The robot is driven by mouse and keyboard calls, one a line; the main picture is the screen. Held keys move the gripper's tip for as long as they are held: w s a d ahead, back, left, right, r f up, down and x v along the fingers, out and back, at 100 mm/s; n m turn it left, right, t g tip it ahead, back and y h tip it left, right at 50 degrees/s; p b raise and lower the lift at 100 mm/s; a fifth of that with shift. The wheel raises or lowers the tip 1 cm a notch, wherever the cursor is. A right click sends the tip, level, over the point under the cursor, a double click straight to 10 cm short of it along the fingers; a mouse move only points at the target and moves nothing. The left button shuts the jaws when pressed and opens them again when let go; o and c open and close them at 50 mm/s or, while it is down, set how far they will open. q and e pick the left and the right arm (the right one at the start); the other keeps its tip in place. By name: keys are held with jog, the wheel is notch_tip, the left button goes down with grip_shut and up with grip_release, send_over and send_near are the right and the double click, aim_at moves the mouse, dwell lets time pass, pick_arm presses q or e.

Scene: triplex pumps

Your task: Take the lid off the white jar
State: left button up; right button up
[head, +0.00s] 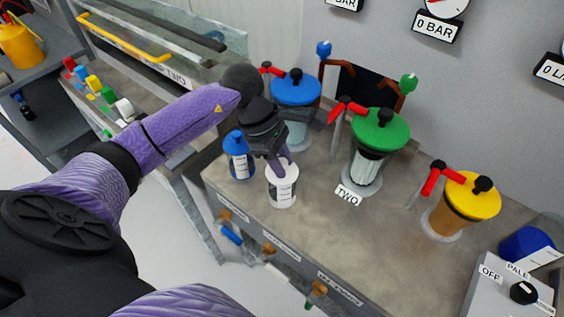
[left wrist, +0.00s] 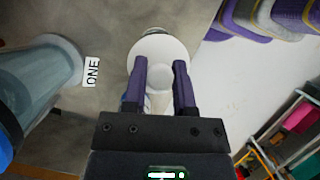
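The white jar (head: 282,190) stands upright on the grey-brown worktop near its front edge, with a dark label on its side. My left gripper (head: 284,165) points down at its top and hides part of the lid. In the left wrist view the round white lid (left wrist: 158,48) with its paler central knob (left wrist: 160,77) lies under the left gripper (left wrist: 160,66). Its two purple fingers stand apart, one on each side of the knob. I see no clear contact with the knob. My right gripper is out of view.
A blue bottle (head: 238,158) stands close left of the jar. Behind and to the right are blue-topped (head: 295,90), green-topped (head: 380,130) and yellow-topped (head: 470,197) pumps with red handles. A control box (head: 505,290) is at lower right.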

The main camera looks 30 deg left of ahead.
pick_arm(q)
grip_shut()
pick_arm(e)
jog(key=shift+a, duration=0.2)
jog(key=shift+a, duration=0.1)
